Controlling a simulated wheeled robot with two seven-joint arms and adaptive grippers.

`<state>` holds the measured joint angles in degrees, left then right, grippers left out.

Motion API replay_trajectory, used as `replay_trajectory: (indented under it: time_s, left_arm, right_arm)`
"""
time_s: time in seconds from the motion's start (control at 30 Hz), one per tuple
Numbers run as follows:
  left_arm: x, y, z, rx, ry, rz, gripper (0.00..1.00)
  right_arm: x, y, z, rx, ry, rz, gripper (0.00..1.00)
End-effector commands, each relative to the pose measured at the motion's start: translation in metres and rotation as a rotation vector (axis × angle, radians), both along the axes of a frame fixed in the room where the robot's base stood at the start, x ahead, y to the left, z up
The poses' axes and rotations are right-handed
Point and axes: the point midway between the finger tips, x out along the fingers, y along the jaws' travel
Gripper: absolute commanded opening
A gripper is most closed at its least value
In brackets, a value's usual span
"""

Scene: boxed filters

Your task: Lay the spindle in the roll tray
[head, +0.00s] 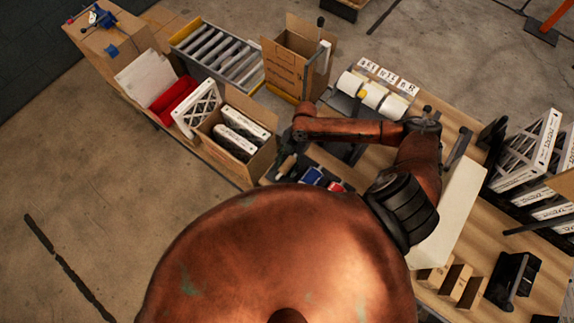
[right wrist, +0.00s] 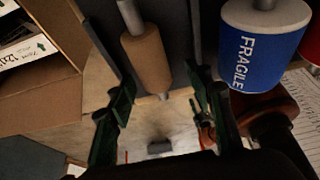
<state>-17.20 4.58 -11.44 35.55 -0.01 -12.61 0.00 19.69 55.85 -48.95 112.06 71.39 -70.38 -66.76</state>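The spindle, a brown roll on a pale grey rod (right wrist: 147,58), shows in the right wrist view, ahead of my right gripper (right wrist: 165,105). The gripper's green fingers are spread apart, with the spindle's near end towards the gap between them and not clamped. In the head view the gripper (head: 287,157) hangs beside the open carton, and the brown roll is partly hidden there. A dark grey tray-like surface (right wrist: 178,35) lies around the spindle; I cannot tell for certain that it is the roll tray. My left gripper is out of view.
An open carton (head: 258,166) with filters is close to the gripper. White rolls (head: 374,95) sit on the bench. My copper body hides the bottom centre.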

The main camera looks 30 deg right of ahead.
Motion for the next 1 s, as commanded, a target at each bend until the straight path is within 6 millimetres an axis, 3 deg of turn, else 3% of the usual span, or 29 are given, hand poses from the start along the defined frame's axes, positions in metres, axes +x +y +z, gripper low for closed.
replay_trajectory:
  time_s: [0.37, 0.8, 1.0]
  left_arm:
    - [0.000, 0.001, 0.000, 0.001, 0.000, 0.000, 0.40]
    - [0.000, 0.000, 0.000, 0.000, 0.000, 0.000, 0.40]
    - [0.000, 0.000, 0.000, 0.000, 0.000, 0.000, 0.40]
  right_arm:
    - [0.002, -0.004, 0.009, -0.001, -0.002, 0.001, 0.48]
    - [0.014, -0.035, 0.087, -0.002, -0.002, 0.000, 0.48]
    - [0.017, -0.042, 0.107, -0.001, 0.000, 0.000, 0.48]
